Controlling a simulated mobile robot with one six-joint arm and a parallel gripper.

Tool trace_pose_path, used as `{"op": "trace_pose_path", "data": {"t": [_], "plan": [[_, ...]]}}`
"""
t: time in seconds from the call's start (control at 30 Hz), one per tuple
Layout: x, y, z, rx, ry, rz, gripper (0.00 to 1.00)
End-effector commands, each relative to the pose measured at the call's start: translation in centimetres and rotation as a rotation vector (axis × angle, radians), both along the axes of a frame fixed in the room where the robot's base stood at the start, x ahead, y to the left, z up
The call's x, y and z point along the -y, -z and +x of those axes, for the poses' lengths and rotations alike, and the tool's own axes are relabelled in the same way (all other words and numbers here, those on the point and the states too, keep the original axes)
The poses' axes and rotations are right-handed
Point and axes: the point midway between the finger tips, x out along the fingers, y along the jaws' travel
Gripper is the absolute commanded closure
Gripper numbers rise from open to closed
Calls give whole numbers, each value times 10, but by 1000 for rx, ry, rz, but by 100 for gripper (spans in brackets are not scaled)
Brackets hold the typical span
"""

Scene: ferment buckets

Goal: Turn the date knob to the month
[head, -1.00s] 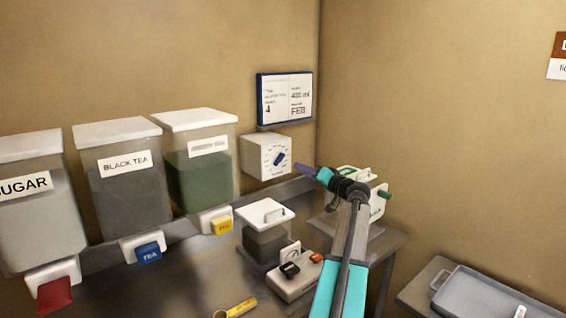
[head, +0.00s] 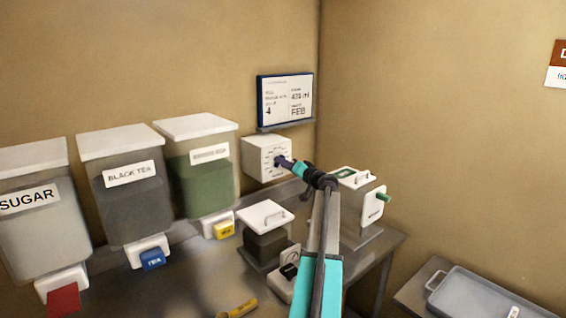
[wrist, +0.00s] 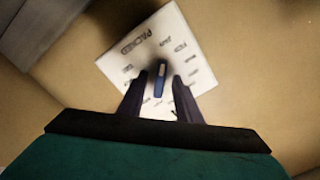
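The date knob is a blue bar on the face of a white box (head: 256,160) fixed to the back wall, below the screen. In the wrist view the knob (wrist: 160,78) stands between the two dark fingers of my gripper (wrist: 160,102). The fingers are apart, with a gap visible on each side of the knob. Month labels ring the knob on the white dial face (wrist: 196,72), and larger lettering like "PACKED" runs along one edge. In the head view my gripper (head: 284,161) is at the dial and covers most of the knob. The screen (head: 285,100) shows "FEB".
Three clear bins with white lids line the wall at left: sugar (head: 40,225), black tea (head: 130,210) and a green-filled one (head: 208,190). A lidded container (head: 265,243) and a white device (head: 372,205) stand on the counter near my arm. A grey tray (head: 480,297) is at right.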

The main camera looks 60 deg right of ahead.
Motion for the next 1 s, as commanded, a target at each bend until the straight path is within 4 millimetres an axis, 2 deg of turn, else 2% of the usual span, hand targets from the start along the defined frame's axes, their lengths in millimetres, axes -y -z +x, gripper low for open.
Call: {"op": "trace_pose_path", "data": {"t": [0.4,0.6,1.0], "plan": [[2,0,5,0,1,0,69],[2,0,5,0,1,0,100],[2,4,4,16,1,48,100]]}}
